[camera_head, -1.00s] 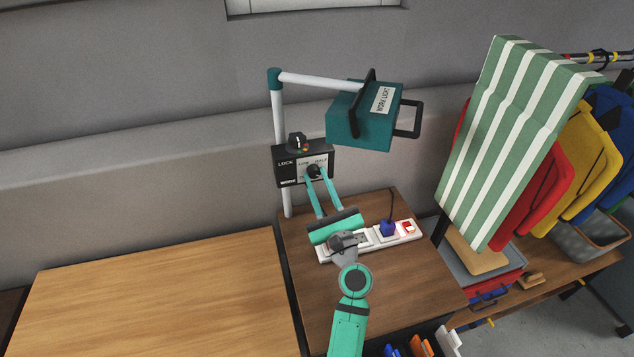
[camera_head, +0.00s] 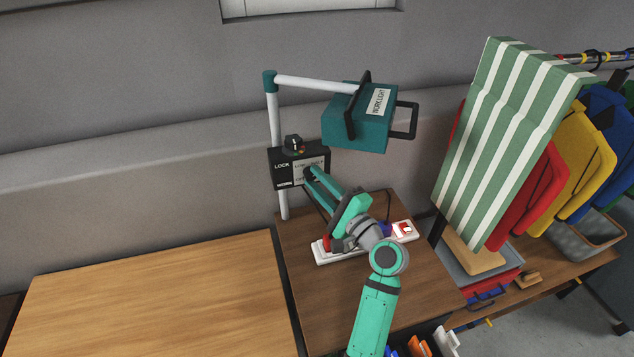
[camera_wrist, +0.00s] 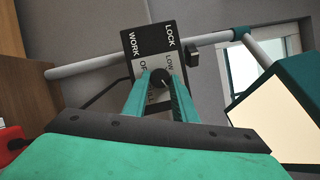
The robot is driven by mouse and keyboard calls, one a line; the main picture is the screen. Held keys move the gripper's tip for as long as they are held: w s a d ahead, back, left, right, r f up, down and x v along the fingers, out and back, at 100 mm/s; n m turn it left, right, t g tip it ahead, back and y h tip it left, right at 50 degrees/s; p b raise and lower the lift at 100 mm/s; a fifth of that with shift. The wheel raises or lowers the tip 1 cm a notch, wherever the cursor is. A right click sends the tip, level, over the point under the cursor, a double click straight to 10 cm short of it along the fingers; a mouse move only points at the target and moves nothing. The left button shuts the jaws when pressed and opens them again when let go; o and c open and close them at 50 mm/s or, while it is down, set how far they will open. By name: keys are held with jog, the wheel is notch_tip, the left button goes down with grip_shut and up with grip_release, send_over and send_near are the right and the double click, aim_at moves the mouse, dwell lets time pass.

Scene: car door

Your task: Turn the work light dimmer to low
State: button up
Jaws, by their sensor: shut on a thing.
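The work light (camera_head: 358,117) is a teal lamp on a white pole. Its black control box (camera_head: 286,168) is fixed to the pole and carries LOCK lettering and a pale panel with LOW, OFF and FULL marks. My gripper (camera_head: 311,173) is shut on the small dark dimmer knob on that panel. In the wrist view, the two teal fingers of my gripper (camera_wrist: 160,86) reach to either side of the dimmer knob (camera_wrist: 160,76). The fingers partly cover the panel marks, and I cannot read the pointer surely.
A second black knob (camera_head: 294,142) sits on top of the box. A white power strip (camera_head: 325,256) with a red switch lies on the brown table (camera_head: 295,240) under my gripper. A striped green and white cloth (camera_head: 508,130) hangs at right. The wooden table (camera_head: 160,295) at left is bare.

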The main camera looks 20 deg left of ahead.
jog(key=n, duration=0.2)
jog(key=n+g+h, duration=0.1)
jog(key=n, duration=0.2)
jog(key=shift+r+n+g, duration=0.3)
jog(key=shift+g, duration=0.1)
jog(key=n+h, duration=0.2)
jog(key=n, duration=0.2)
jog(key=shift+a+r+h, duration=0.1)
jog(key=shift+r+h, duration=0.2)
jog(key=shift+h, duration=0.1)
jog(key=n+h, duration=0.1)
jog(key=n, duration=0.1)
jog(key=n+h, duration=0.1)
jog(key=n, duration=0.1)
jog(key=shift+s+a+r, duration=0.15)
jog(key=shift+s+a, duration=0.05)
jog(key=n+h, duration=0.1)
jog(key=n+t, duration=0.1)
jog(key=n+h, duration=0.1)
jog(key=shift+s+a+n+t+h, duration=0.15)
jog(key=shift+a+n+t+h, duration=0.15)
jog(key=shift+n, duration=0.1)
jog(key=o, duration=1)
jog(key=shift+o, duration=0.2)
jog(key=shift+d, duration=0.1)
